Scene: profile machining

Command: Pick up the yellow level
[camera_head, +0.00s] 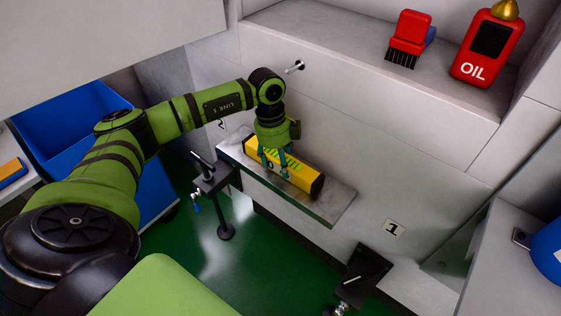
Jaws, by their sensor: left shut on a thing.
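The yellow level (304,176) is a long yellow bar with black ends and dark markings. It lies along a narrow grey metal shelf (325,207) against the machine wall. My left gripper (276,172) reaches down from above and is shut on the level near its middle. The fingers hide a part of the level's side. I cannot tell whether the level is lifted off the shelf. My right gripper is not in view.
A red brush (408,40) and a red oil can (487,48) stand on the upper ledge. A blue bin (75,122) is at the left. A black clamp (212,176) sits by the shelf's left end. A black bracket (364,271) is below right.

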